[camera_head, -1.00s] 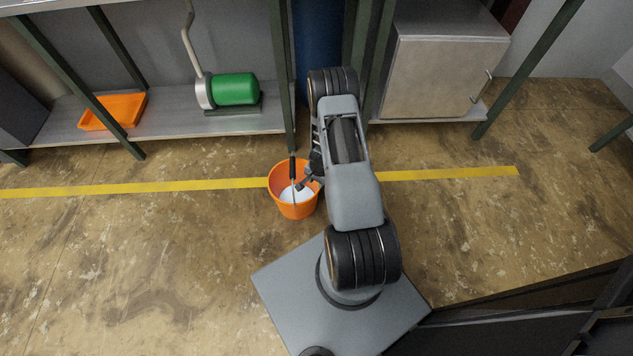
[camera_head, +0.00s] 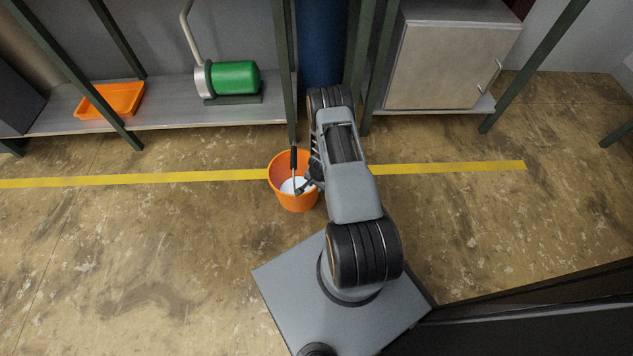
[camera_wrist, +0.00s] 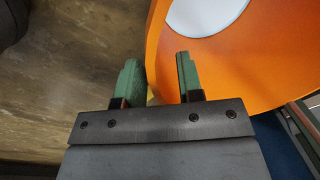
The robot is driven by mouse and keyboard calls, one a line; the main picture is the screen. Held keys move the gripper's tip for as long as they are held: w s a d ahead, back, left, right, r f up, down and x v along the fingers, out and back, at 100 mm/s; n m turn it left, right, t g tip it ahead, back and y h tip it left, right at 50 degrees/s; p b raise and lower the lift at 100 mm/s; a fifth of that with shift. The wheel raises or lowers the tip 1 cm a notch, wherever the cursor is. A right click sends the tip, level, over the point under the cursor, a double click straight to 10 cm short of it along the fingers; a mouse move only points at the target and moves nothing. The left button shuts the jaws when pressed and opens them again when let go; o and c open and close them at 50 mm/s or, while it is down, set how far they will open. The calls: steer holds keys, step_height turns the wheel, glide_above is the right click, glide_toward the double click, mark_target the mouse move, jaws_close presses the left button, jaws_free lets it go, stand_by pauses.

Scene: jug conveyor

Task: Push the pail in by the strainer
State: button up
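The orange pail (camera_head: 296,202) stands upright on the floor across the yellow line. It has a white patch inside and a raised handle with a dark grip (camera_head: 293,158). My gripper (camera_head: 305,186) is at the pail's right side, partly hidden by my arm. In the wrist view, its two green-padded fingers (camera_wrist: 158,76) are apart. The pail's orange wall (camera_wrist: 165,55) shows behind and beside the right finger, while the left finger is over floor. I cannot tell whether the fingers touch the pail. I cannot tell which thing is the strainer.
A green cylinder with a grey pipe (camera_head: 235,77) and an orange tray (camera_head: 108,101) stand on the left low shelf (camera_head: 170,116). A blue drum (camera_head: 319,50) stands behind the posts. A cabinet (camera_head: 440,68) is at right. Floor left of the pail is clear.

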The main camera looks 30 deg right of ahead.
steer(key=shift+w+f+b, duration=0.15)
steer(key=shift+f+b, duration=0.15)
steer(key=shift+f, duration=0.9)
jaws_close()
